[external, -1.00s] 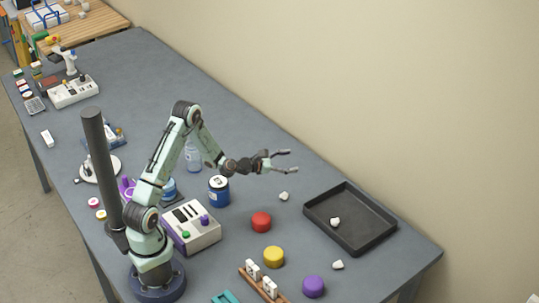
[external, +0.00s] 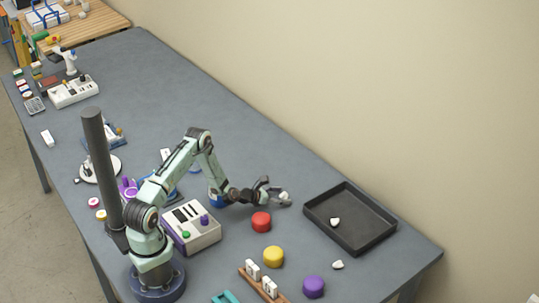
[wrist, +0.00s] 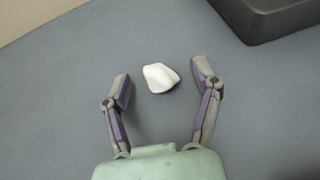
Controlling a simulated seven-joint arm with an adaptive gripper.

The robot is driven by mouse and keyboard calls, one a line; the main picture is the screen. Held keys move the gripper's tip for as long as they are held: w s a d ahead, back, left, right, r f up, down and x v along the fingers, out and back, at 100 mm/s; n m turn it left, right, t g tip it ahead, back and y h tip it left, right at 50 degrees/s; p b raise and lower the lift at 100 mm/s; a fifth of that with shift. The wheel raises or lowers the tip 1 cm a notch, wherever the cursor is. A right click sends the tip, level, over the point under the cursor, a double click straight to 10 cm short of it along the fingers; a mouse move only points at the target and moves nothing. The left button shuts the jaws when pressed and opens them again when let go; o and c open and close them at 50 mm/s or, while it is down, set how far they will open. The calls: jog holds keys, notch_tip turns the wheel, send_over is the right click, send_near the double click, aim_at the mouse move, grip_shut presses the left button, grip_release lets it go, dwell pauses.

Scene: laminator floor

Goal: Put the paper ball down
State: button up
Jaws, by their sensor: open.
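A crumpled white paper ball (wrist: 161,77) lies on the grey table, between and slightly beyond the fingertips of my gripper (wrist: 160,85) in the wrist view. My gripper is open, and neither finger touches the ball there. In the external view my gripper (external: 277,190) is low over the table, with the paper ball (external: 284,196) at its fingers. A second white paper ball (external: 335,222) lies in the black tray (external: 378,238). A third one (external: 338,265) lies on the table in front of the tray.
Red (external: 261,222), yellow (external: 273,256) and purple (external: 313,286) round pieces stand in front of my gripper. A control box (external: 192,228) is near my base. The tray's corner (wrist: 255,35) shows at upper right in the wrist view. Bare table lies behind my gripper.

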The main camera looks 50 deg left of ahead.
jog(key=c, duration=0.8)
